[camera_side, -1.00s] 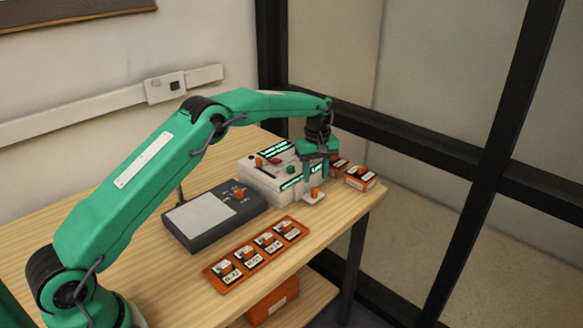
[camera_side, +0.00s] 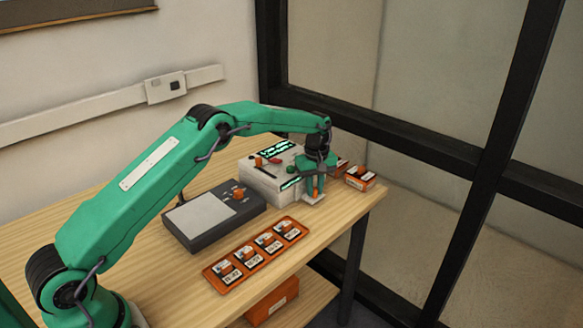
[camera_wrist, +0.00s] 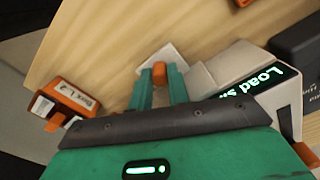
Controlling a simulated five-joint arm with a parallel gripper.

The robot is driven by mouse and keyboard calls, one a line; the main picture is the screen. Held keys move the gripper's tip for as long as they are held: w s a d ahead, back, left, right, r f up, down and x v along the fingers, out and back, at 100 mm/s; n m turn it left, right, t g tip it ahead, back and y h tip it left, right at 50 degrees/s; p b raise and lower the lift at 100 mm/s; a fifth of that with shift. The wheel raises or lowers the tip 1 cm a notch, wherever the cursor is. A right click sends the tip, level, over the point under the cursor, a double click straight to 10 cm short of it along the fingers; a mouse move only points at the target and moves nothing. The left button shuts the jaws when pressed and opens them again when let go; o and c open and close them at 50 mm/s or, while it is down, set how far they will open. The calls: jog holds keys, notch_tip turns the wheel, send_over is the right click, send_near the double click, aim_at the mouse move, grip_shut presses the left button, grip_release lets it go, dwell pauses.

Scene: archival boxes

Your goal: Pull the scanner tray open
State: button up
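The scanner (camera_side: 262,180) is a pale box with lit green display strips on the table. Its tray (camera_side: 313,198) is a small pale ledge at the front, with an upright orange knob on it. In the wrist view the tray (camera_wrist: 170,58) carries the orange knob (camera_wrist: 159,70). My gripper (camera_side: 316,193) is down at the tray, fingers pointing down. In the wrist view its fingers (camera_wrist: 160,85) stand on either side of the knob, very close to it. I cannot tell whether both press on it.
A dark flat device (camera_side: 205,218) with a pale panel stands left of the scanner. An orange rack (camera_side: 221,286) of several labelled slides lies in front. A small orange-and-white box (camera_side: 360,178) sits at right near the table edge. Wood is bare beside the rack.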

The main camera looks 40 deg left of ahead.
jog(key=shift+d, duration=0.1)
grip_shut()
jog(key=d, duration=0.8)
jog(key=shift+d+r, duration=0.1)
jog(key=shift+d, duration=0.3)
jog(key=o, duration=0.8)
grip_release()
jog(key=shift+o, duration=0.2)
notch_tip(320, 180, up, 8)
